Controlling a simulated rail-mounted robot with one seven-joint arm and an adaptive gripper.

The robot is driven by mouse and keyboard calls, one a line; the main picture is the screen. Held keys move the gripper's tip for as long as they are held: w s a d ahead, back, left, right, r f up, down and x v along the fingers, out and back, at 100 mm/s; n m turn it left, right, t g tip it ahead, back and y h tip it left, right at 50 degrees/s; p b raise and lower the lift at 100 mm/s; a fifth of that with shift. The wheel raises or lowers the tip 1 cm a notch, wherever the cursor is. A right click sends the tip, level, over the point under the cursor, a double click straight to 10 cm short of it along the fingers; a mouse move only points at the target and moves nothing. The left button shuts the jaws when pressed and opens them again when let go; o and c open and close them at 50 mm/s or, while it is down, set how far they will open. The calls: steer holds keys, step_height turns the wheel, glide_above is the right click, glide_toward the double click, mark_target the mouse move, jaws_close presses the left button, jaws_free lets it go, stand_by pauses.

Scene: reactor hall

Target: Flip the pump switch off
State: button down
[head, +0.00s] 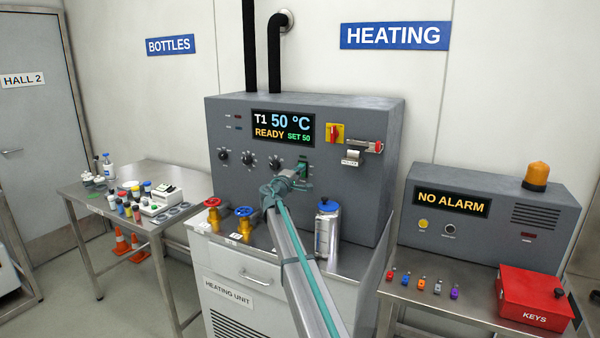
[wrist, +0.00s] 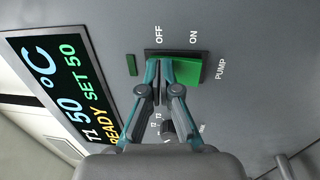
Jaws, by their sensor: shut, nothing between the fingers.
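The pump switch is a green rocker (wrist: 188,72) in a dark frame, with OFF and ON printed along one edge and PUMP on its right in the wrist view. In the head view the switch (head: 303,170) is on the grey heating unit's front, below the display. My gripper (wrist: 160,66) is shut and empty, its fingertips at the OFF half and covering part of it. The green ON half shows beside them. I cannot tell whether the tips touch the rocker. In the head view my gripper (head: 292,180) is just in front of the switch.
The display (head: 283,128) reads 50 °C, READY, SET 50. Knobs (head: 248,160) lie left of the switch, a red-yellow switch (head: 335,133) upper right. Red (head: 213,213) and blue (head: 243,220) valves and a silver bottle (head: 327,230) stand on the bench below.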

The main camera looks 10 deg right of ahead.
steer(key=r+b+v, duration=0.3)
steer(key=b+v, duration=0.1)
steer(key=v, duration=0.9)
steer(key=shift+s+a, duration=0.25)
steer(key=shift+s, duration=0.2)
